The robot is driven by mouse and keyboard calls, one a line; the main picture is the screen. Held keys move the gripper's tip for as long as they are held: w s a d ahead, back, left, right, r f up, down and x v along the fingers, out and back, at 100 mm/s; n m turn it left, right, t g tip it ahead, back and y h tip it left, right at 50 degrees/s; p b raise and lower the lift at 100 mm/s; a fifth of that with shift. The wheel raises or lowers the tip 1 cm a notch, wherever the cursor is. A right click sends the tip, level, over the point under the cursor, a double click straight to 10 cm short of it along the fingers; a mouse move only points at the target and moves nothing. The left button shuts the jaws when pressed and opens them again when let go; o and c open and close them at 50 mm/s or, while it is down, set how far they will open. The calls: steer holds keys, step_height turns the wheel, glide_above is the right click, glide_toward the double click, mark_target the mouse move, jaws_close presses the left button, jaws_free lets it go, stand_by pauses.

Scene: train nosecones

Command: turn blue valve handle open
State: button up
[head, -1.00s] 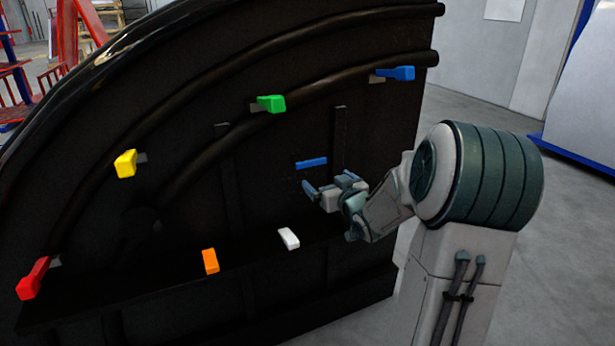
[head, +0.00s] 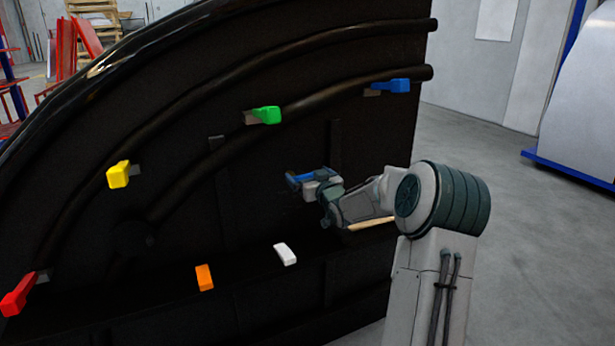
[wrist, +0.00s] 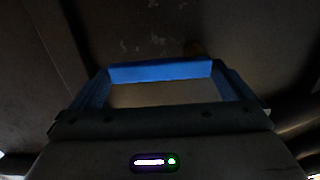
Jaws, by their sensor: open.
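A blue bar-shaped handle (head: 312,175) is at the middle of the dark nosecone panel, partly hidden by my gripper (head: 308,181). In the wrist view the blue handle (wrist: 160,71) lies crosswise between the tips of my open gripper (wrist: 160,75), its ends close to both blue fingers. I cannot tell whether the fingers touch it.
Other handles on the panel are green (head: 265,115), yellow (head: 118,175), red (head: 18,298), orange (head: 204,278) and white (head: 285,254). The white one is below my gripper. A grey floor (head: 470,140) lies open to the right.

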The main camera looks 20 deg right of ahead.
steer(key=shift+w, duration=0.55)
steer(key=c, duration=1.1)
steer(key=shift+o, duration=0.2)
